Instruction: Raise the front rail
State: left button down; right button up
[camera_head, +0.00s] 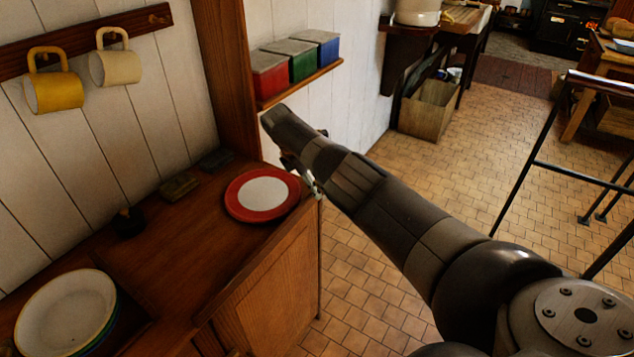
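The wooden counter (187,235) stands at the left, and its front edge runs from the bottom of the view up to the far corner under my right arm. I cannot clearly make out a separate front rail along that edge. My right arm reaches in from the lower right, over the counter's far front corner. Only small parts of my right gripper (310,182) show below the wrist, beside the red-rimmed plate; its fingers are mostly hidden, so open or shut cannot be told. My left gripper is not in view.
A red-rimmed plate (262,194) lies near the counter's far end, and stacked plates (66,312) at its near end. Small dark items stand by the wall. Mugs (53,92) and a shelf of tins (302,82) hang above. A black metal railing (580,173) stands right; tiled floor lies between.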

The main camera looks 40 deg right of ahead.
jog(key=shift+w+a+f, duration=0.2)
jog(key=shift+w+f, duration=0.05)
jog(key=shift+f, duration=0.05)
jog(key=shift+s+d+r, duration=0.1)
jog(key=shift+d+r, duration=0.05)
jog(key=shift+r, duration=0.1)
jog(key=shift+r, duration=0.3)
jog(key=v, duration=1.1)
jog(key=shift+a, duration=0.25)
